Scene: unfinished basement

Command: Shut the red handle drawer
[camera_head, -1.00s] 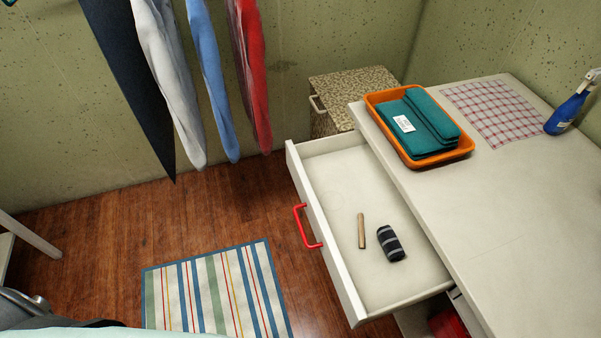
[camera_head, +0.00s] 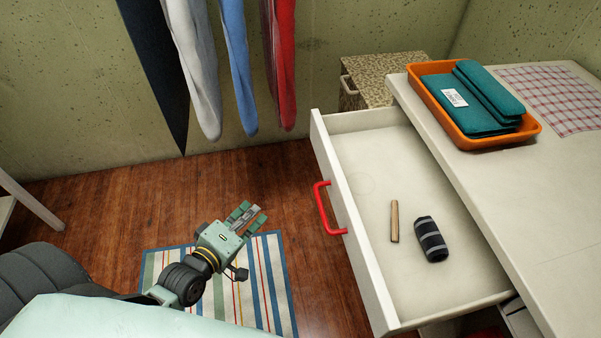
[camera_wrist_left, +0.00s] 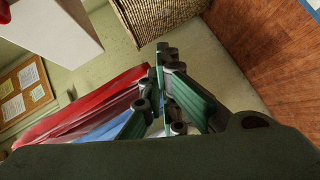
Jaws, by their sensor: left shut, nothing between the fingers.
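The white drawer (camera_head: 353,226) with a red handle (camera_head: 328,209) stands pulled far out from the white cabinet. A wooden stick (camera_head: 394,221) and a dark striped roll (camera_head: 430,239) lie inside it. My left gripper (camera_head: 251,217) is above the striped rug, left of the red handle and apart from it. It is shut and empty. In the left wrist view its fingers (camera_wrist_left: 165,75) are together, and a white panel (camera_wrist_left: 58,32) with a bit of red shows at the upper left. My right gripper is not in view.
An orange tray (camera_head: 423,97) with teal folded cloths (camera_head: 486,106) sits on the cabinet top (camera_head: 545,200). A woven basket (camera_head: 385,78) stands behind. Clothes (camera_head: 241,70) hang at the back wall. A striped rug (camera_head: 267,285) lies on the wooden floor.

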